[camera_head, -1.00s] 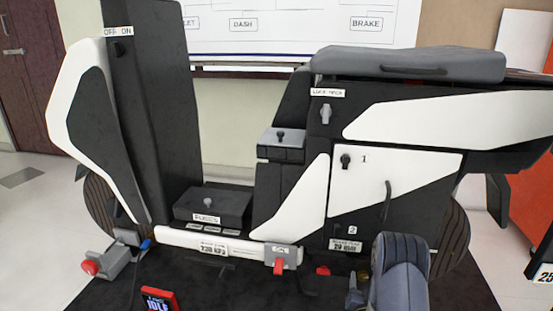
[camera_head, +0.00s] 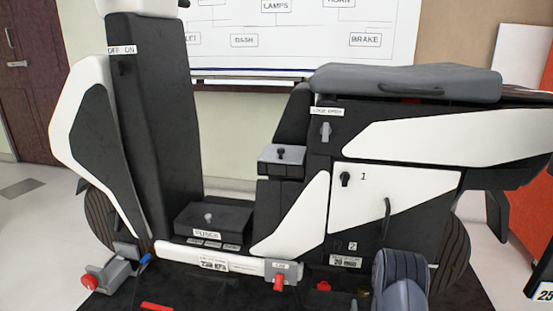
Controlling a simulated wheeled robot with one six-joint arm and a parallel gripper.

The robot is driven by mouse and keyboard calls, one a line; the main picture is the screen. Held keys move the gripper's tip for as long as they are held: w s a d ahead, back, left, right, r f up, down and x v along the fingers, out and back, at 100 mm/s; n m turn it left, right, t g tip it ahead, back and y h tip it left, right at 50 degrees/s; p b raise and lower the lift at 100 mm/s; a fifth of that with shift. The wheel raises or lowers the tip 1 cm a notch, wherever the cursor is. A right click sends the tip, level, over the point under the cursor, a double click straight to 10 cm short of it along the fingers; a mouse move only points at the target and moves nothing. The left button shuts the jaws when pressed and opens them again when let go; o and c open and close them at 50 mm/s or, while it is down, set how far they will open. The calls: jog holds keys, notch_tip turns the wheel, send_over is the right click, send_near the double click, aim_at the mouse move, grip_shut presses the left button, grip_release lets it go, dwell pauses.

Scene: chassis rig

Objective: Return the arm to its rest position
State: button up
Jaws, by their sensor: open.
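The black and white scooter rig (camera_head: 290,215) stands side-on and fills most of the view. Its grey seat (camera_head: 405,82) is at the upper right. Its white side panel (camera_head: 392,202) has a black knob (camera_head: 346,179) and a dark handle (camera_head: 386,220), and looks closed.
A labelled box (camera_head: 212,222) sits on the footboard. Red-ended fittings (camera_head: 89,282) stand low at the left. A whiteboard (camera_head: 300,35) hangs behind. Pale floor (camera_head: 30,235) is clear at the left.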

aim_at(364, 294)
jog(key=s+a+p, duration=0.1)
jog(key=s, duration=0.5)
jog(key=w+b, duration=0.1)
jog(key=w, duration=0.2)
jog(key=w+d+b, duration=0.1)
jog(key=w, duration=0.3)
jog(key=w+d+b, duration=0.1)
jog(key=w, duration=0.3)
jog(key=shift+w, duration=0.2)
jog(key=shift+s+n, duration=0.15)
jog(key=shift+n, duration=0.25)
jog(key=n, duration=0.4)
jog(key=shift+n, duration=0.4)
jog(key=n, duration=0.6)
jog(key=s+a+p, duration=0.2)
jog(key=s+p, duration=0.1)
jog(key=s, duration=0.7)
jog(key=shift+s, duration=0.3)
jog(key=shift+a, duration=0.15)
